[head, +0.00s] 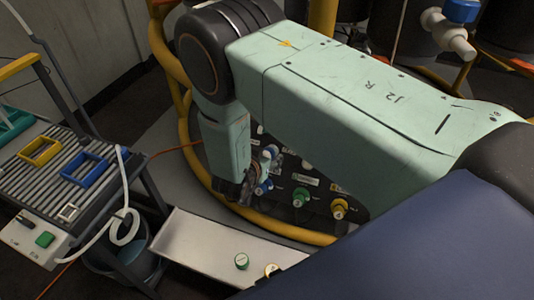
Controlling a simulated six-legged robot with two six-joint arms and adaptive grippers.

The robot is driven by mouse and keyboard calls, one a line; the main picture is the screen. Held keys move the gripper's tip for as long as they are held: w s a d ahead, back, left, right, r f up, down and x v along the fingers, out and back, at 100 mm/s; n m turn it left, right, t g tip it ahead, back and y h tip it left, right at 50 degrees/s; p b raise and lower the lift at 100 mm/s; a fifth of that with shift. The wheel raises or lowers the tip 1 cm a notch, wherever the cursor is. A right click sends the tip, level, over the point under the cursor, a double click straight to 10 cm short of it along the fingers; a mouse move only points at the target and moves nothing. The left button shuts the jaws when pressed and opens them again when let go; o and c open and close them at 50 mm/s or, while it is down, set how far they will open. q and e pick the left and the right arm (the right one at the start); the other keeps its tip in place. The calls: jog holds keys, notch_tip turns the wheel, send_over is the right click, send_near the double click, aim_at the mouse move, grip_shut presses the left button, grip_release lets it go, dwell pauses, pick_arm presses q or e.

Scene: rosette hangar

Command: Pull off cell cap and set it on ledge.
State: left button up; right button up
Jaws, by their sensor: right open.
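A dark panel (318,211) low in the middle carries several capped fittings. A blue one (264,186) is at the left, a green one (300,197) in the middle and a yellow one (340,208) at the right. My right gripper (253,185) is open, close beside the blue fitting; my wrist hides most of it, so I cannot tell whether it touches. The pale ledge (205,246) lies in front of the panel. A green-topped cap (241,261) stands on it, with a small yellowish round piece (271,270) at its right. My left gripper is out of view.
A yellow ring rail (222,205) curves around the panel. A bucket (110,258) stands below. The ledge's left part is clear.

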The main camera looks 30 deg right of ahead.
aim_at(266, 156)
dwell(0.8)
jog(key=shift+c, duration=0.5)
grip_shut()
jog(key=shift+p, duration=0.35)
jog(key=shift+s+a+r, duration=0.2)
jog(key=shift+s+a+r+p, duration=0.25)
jog(key=shift+p, duration=0.25)
jog(key=shift+p+v, duration=0.7)
jog(key=shift+v, duration=0.1)
jog(key=shift+p+v, duration=1.4)
jog(key=shift+p, duration=0.05)
